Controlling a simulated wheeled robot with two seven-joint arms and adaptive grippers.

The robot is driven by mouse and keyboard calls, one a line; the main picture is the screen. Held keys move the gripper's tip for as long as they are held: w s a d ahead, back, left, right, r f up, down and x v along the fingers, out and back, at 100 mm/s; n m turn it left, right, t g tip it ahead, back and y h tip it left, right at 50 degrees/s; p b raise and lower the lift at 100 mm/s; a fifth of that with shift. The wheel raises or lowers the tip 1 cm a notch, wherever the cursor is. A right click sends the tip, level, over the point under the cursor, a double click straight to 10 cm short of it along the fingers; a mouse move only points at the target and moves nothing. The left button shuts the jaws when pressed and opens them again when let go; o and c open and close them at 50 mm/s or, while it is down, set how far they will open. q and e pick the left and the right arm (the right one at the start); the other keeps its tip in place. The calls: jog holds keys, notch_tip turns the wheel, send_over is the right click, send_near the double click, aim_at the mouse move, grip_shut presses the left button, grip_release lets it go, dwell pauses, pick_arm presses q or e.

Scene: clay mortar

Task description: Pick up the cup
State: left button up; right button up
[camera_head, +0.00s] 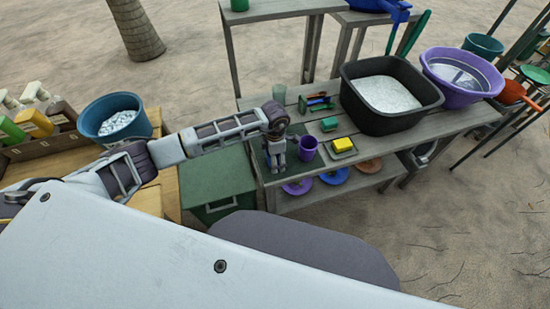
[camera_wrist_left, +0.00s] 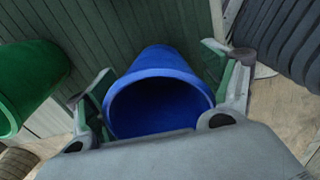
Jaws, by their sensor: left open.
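In the left wrist view, a blue cup (camera_wrist_left: 160,92) lies between the two fingers of my left gripper, with its open mouth toward the camera. The fingers are open on either side of it, and no firm grip shows. A green cup (camera_wrist_left: 28,85) is at the left of that view. In the head view my left gripper (camera_head: 276,162) is low over the left end of the wooden table (camera_head: 345,185). A purple cup (camera_head: 308,146) stands just right of it. The blue cup cannot be made out there, probably hidden by the gripper. My right gripper is not in view.
A purple tub (camera_head: 462,78) stands farther right. Coloured plates lie on the lower shelf. A green crate (camera_head: 215,180) is left of the table.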

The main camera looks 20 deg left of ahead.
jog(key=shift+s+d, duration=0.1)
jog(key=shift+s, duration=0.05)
pick_arm(q)
jog(key=c, duration=0.9)
jog(key=shift+c, duration=0.3)
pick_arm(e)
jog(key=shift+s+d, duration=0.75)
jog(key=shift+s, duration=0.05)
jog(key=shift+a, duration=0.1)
pick_arm(q)
jog(key=shift+r, duration=0.2)
jog(key=shift+w+r, duration=0.1)
jog(key=shift+r, duration=0.45)
notch_tip(320, 180, up, 8)
jog(key=shift+r+b, duration=0.25)
jog(key=shift+b, duration=0.1)
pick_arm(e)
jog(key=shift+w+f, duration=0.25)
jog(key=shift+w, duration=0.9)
